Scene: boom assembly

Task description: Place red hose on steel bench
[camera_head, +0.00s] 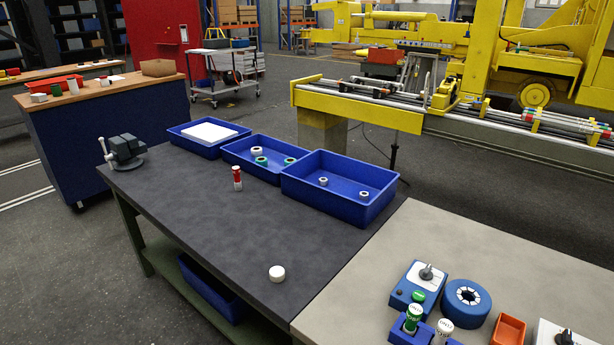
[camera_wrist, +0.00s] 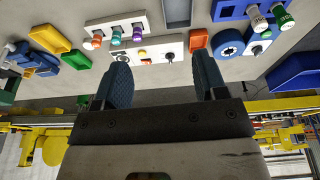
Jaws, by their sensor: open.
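A small upright red cylinder with a white band, which looks like the red hose (camera_head: 237,178), stands on the dark grey bench (camera_head: 190,205) in the head view. That bench has a vise on its far left corner. A lighter grey bench (camera_head: 400,250) adjoins it on the right. I cannot tell from looks alone which top is the steel one. In the wrist view my gripper (camera_wrist: 162,72) is open, with nothing between its two blue fingers. It is over the light surface with fittings, away from the red hose. The head view does not show it.
Blue bins (camera_head: 340,187) line the dark bench's back edge. A white round piece (camera_head: 277,273) lies near its front edge. The vise (camera_head: 123,152) is at left. The light bench carries a blue ring (camera_head: 466,303), an orange tray (camera_head: 508,330) and capped pieces. The dark bench's middle is clear.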

